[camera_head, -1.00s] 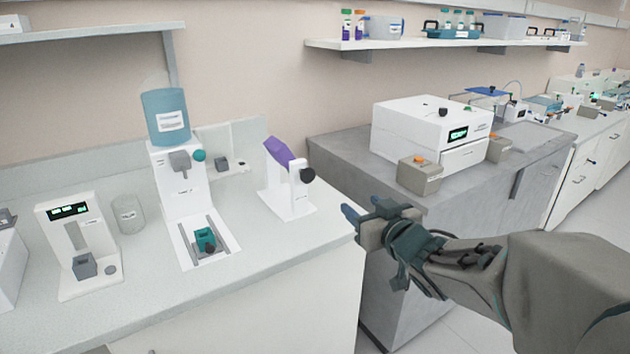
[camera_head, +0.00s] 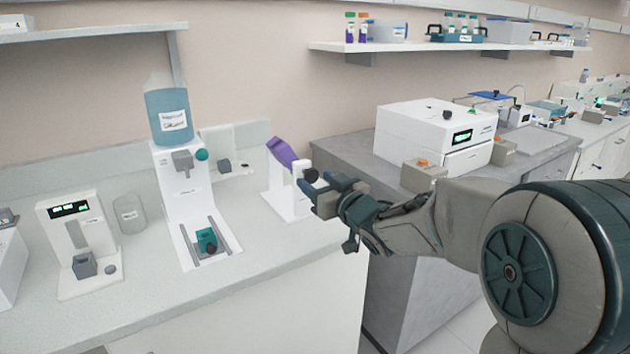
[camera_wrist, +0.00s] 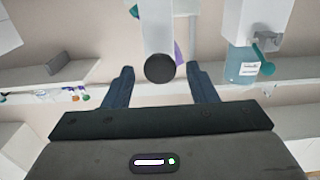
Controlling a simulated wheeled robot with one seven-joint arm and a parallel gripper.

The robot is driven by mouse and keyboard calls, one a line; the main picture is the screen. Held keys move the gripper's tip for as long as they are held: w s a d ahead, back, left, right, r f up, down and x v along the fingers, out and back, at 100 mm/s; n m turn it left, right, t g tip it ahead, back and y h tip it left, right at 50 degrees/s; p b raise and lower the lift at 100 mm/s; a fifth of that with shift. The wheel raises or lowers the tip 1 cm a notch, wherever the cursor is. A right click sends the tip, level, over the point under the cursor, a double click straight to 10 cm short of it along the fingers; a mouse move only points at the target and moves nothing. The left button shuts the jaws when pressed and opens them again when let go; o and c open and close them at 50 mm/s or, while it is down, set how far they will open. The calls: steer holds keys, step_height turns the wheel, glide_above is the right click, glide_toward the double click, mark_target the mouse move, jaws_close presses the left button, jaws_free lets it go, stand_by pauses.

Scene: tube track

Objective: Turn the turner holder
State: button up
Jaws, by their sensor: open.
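The turner holder (camera_head: 290,200) is a white stand on the bench with a tilted purple part (camera_head: 281,152) at its top and a round black knob (camera_head: 311,175) on its right side. My gripper (camera_head: 325,186) is at the right of the stand, with its fingers pointing toward the knob. In the wrist view, the black knob (camera_wrist: 159,68) lies between the two spread fingers of my gripper (camera_wrist: 160,69), with a gap on each side. The white stand (camera_wrist: 156,30) and a bit of purple show behind it. The gripper holds nothing.
A white dispenser (camera_head: 180,200) with a blue bottle (camera_head: 168,118) stands left of the holder. A white box device (camera_head: 425,130) and a small grey block with an orange top (camera_head: 422,176) sit on the grey bench behind my arm. Bare bench top (camera_head: 255,260) lies in front.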

steer(key=shift+x, duration=0.95)
steer(key=c, duration=0.9)
